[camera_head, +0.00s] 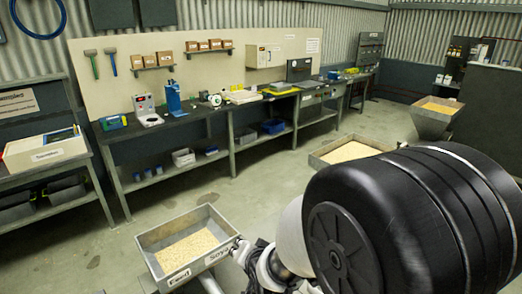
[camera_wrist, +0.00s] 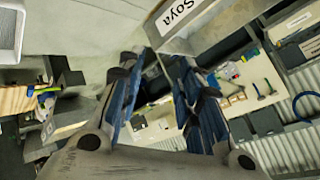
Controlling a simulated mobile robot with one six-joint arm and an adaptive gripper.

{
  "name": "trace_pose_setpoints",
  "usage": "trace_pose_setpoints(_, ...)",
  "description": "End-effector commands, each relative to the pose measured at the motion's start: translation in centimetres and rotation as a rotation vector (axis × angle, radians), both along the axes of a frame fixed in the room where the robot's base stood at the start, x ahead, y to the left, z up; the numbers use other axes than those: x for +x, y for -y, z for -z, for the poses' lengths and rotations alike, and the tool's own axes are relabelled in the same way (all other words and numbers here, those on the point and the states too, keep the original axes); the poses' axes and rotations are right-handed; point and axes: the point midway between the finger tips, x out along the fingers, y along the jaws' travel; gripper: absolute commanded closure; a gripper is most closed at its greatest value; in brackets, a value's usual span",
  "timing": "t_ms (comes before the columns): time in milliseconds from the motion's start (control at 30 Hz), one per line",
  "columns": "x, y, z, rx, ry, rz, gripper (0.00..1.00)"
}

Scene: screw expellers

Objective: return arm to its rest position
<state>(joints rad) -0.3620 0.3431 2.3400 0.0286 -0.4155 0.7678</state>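My arm, with a large black rounded link, fills the lower right of the head view. My gripper (camera_wrist: 152,64) shows in the wrist view with its two blue-padded fingers apart and nothing between them. In the head view the arm's end (camera_head: 244,254) is beside the right corner of a grey metal tray (camera_head: 226,231) labelled Feed and Soya, which holds pale grain. The Soya side of the tray (camera_wrist: 184,32) also shows at the top of the wrist view. I cannot tell whether gripper and tray touch. The fingertips are not clear in the head view.
A long workbench (camera_head: 225,107) with tools stands along the back wall. A side table (camera_head: 45,163) is at the left. A second grain tray (camera_head: 318,162) and a hopper (camera_head: 432,125) stand behind my arm. The floor (camera_head: 255,185) between bench and near tray is clear.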

Motion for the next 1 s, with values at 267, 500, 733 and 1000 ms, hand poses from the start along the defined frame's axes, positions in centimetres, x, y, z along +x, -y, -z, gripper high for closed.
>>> trace_pose_setpoints(267, -7.0, 8.9, -7.8, -0.241, -0.097, -0.077, 0.67)
trace_pose_setpoints(500, -17.1, 15.0, -11.3, -0.417, -0.217, -0.176, 0.67)
trace_pose_setpoints(733, -25.4, 17.8, -12.0, -0.514, -0.315, -0.264, 0.67)
trace_pose_setpoints(1000, -28.0, 18.3, -12.0, -0.538, -0.350, -0.298, 0.67)
